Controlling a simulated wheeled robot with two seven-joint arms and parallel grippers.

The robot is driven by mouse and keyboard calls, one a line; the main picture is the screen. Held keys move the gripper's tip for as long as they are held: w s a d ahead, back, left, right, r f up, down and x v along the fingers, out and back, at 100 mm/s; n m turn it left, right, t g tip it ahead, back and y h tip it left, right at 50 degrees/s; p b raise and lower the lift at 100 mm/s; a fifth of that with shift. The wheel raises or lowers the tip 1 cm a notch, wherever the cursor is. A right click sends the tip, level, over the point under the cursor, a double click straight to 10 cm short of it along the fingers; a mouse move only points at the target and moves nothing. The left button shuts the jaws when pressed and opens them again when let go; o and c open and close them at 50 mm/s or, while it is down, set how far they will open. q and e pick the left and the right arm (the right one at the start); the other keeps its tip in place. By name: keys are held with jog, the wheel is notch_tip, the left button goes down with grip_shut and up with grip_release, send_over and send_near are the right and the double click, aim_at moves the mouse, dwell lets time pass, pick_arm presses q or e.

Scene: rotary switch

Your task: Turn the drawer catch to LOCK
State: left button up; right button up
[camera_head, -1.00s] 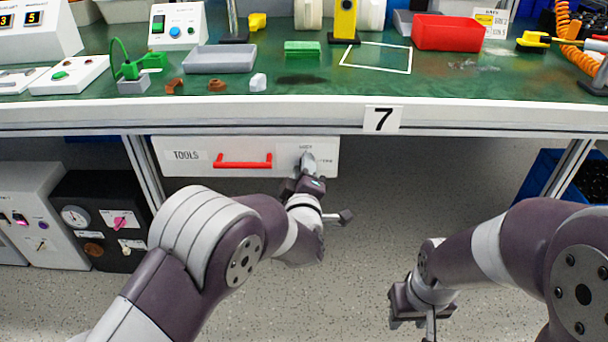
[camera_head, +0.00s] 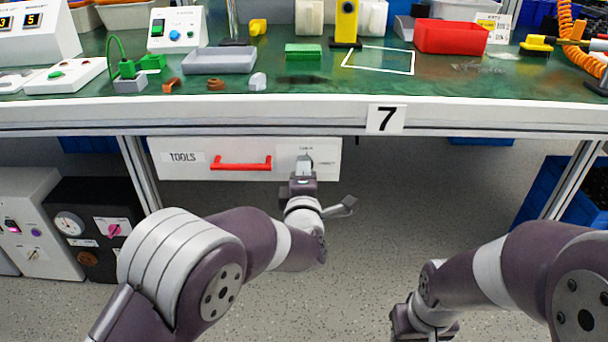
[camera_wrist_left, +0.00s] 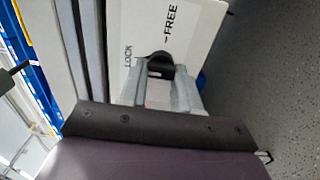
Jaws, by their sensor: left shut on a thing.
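The white drawer (camera_head: 210,172) hangs under the bench, with a TOOLS label and a red handle (camera_head: 241,163). The drawer catch is a dark knob (camera_wrist_left: 160,64) on the right part of the drawer front. In the left wrist view, the LOCK (camera_wrist_left: 128,57) and FREE (camera_wrist_left: 168,22) markings show beside it. My left gripper (camera_head: 304,166) is shut on the knob, one finger on each side; it also shows in the left wrist view (camera_wrist_left: 163,82). The fingers hide much of the knob, so I cannot tell its exact pointing. My right gripper (camera_head: 424,325) hangs low, away from the drawer, partly cut off.
The bench edge with the number 7 plate (camera_head: 386,119) runs just above the drawer. A black gauge box (camera_head: 85,235) stands at the lower left, and a blue crate (camera_head: 575,200) at the right. The floor right of the drawer is clear.

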dwell(0.3)
pick_arm(q)
jog(key=o, duration=1.1)
jog(key=shift+c, duration=0.2)
jog(key=s+p, duration=0.5)
jog(key=s, duration=0.7)
jog(key=shift+s, duration=0.35)
